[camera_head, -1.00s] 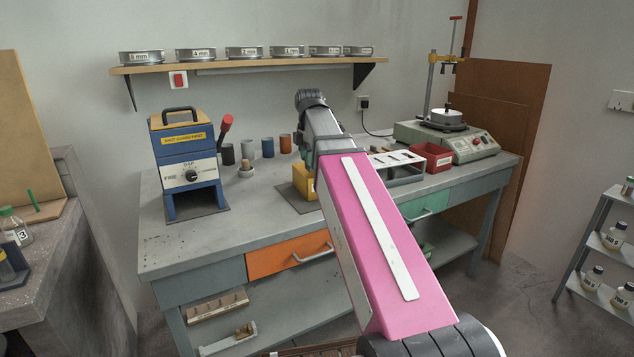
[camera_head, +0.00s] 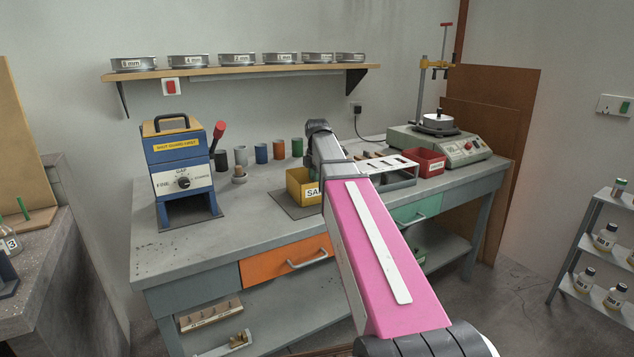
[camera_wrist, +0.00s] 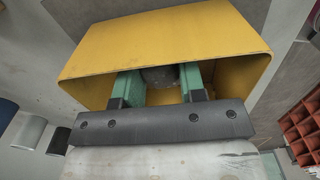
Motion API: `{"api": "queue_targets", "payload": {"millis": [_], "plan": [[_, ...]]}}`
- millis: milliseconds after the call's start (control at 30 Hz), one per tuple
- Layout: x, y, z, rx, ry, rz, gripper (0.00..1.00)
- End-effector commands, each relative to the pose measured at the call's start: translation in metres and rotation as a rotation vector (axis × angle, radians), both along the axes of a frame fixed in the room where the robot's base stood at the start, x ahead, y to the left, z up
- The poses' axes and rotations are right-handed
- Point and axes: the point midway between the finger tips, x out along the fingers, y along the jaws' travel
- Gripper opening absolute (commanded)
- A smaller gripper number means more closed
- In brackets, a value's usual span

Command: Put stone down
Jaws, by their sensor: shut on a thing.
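The dark grey stone (camera_wrist: 160,76) sits between the green fingers of my gripper (camera_wrist: 161,86) in the wrist view. My gripper is shut on it. The fingers reach in past the rim of an open yellow box (camera_wrist: 200,32), with the stone inside its opening; I cannot tell whether the stone touches the bottom. In the head view the yellow box (camera_head: 302,190) stands on a dark mat on the bench, its label partly hidden by my arm. The stone and fingers are hidden there behind my arm.
A blue machine (camera_head: 178,165) stands on the bench at left, with several coloured cups behind. The bench's front left (camera_head: 195,245) is clear.

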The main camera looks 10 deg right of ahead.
Motion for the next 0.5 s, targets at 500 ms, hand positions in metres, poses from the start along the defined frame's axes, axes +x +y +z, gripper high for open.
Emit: {"api": "queue_targets", "payload": {"millis": [500], "plan": [[0.0001,0.0002,-0.017,0.0,0.0,0.0,0.44]]}}
